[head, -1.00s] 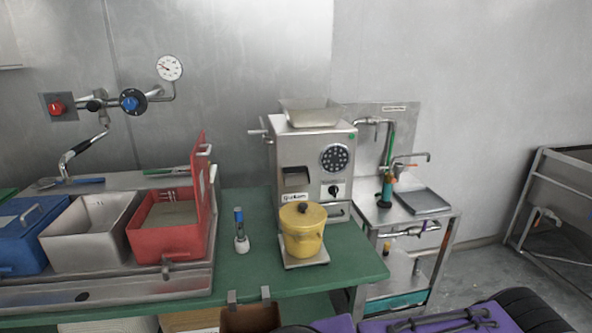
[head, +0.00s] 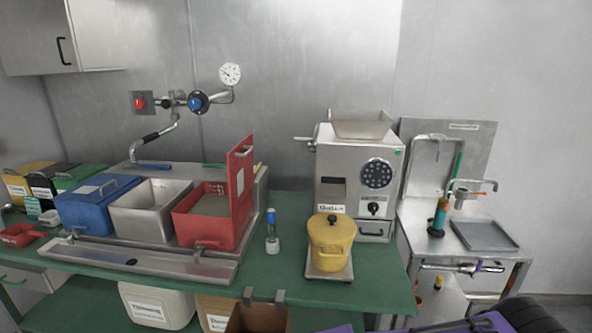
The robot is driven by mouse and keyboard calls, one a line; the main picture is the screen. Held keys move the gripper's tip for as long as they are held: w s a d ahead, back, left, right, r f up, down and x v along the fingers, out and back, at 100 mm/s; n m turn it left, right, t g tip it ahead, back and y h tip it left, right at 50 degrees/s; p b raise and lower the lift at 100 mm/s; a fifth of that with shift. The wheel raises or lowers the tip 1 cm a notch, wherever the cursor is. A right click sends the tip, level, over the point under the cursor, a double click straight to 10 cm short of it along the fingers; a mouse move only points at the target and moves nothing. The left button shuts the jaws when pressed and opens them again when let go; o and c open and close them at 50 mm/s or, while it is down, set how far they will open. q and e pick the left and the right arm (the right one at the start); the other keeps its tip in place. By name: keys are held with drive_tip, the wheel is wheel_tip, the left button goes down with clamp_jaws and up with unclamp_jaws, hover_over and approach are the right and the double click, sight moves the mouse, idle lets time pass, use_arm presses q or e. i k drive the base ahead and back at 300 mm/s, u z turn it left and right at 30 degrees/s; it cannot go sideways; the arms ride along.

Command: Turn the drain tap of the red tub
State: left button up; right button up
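The red tub (head: 212,231) stands in the metal sink tray at the right end of a row of tubs. Its red lid (head: 241,190) stands upright along its right side, and something flat and greyish-brown shows inside. A small dark drain tap (head: 203,245) sits low on its front wall; its handle is too small to read. Neither of my grippers shows in the head view.
A steel tub (head: 150,222) and a blue tub (head: 90,211) stand left of the red tub. A small blue-capped bottle (head: 272,238), a yellow pot (head: 331,235) and a grinder (head: 352,172) stand on the green table (head: 300,205) to the right. The sink tray's front lip (head: 150,268) runs below the tubs.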

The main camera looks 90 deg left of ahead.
sight(210, 242)
drive_tip(key=u, duration=3.1)
drive_tip(key=i, duration=0.5)
drive_tip(key=k, duration=1.3)
drive_tip(key=u, duration=0.65)
drive_tip(key=i, duration=1.25)
drive_tip(key=z, duration=0.65)
drive_tip(key=i, duration=0.65)
drive_tip(key=u, duration=0.05)
